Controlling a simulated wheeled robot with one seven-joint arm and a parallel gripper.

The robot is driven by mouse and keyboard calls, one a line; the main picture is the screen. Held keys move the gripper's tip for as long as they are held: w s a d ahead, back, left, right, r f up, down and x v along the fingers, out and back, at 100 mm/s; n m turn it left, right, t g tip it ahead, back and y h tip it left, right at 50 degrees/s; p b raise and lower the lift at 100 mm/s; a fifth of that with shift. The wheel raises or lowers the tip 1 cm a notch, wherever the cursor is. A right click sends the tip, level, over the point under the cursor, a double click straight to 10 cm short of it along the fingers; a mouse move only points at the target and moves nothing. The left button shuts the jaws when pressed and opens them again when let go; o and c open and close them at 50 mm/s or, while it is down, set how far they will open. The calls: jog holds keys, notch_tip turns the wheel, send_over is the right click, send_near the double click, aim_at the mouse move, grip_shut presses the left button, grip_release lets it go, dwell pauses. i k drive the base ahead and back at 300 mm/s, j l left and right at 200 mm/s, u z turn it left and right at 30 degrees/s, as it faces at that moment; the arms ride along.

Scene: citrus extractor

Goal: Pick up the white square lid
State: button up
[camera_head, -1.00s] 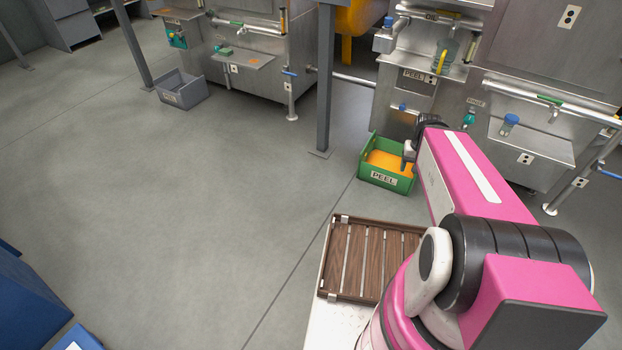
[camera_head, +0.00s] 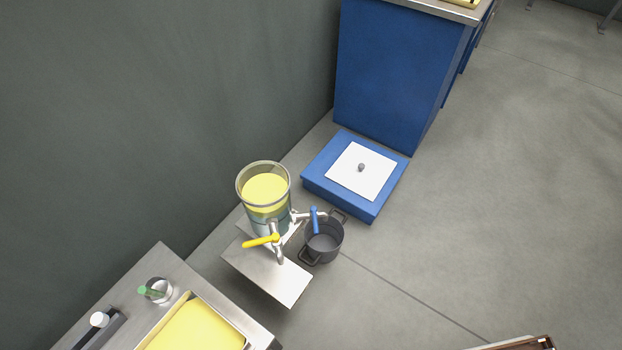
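The white square lid (camera_head: 346,182) lies flat on top of a low blue box (camera_head: 326,193) on the floor. A small dark grey knob (camera_head: 361,167) stands at the lid's middle. The lid is in the upper middle of the head view, in front of a tall blue cabinet. Nothing covers it. My gripper is not in this view, so I cannot see whether it is open or shut.
The tall blue cabinet (camera_head: 390,85) stands behind the box. A glass vessel of yellow liquid (camera_head: 265,190) with taps stands on a metal stand (camera_head: 265,277) at left. A dark pot (camera_head: 323,245) sits beside it. A counter with a yellow tray (camera_head: 197,330) is at lower left. The floor at right is clear.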

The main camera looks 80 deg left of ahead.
aim_at(363, 171)
jog(key=u, duration=2.95)
jog(key=z, duration=3.75)
jog(key=u, duration=3.75)
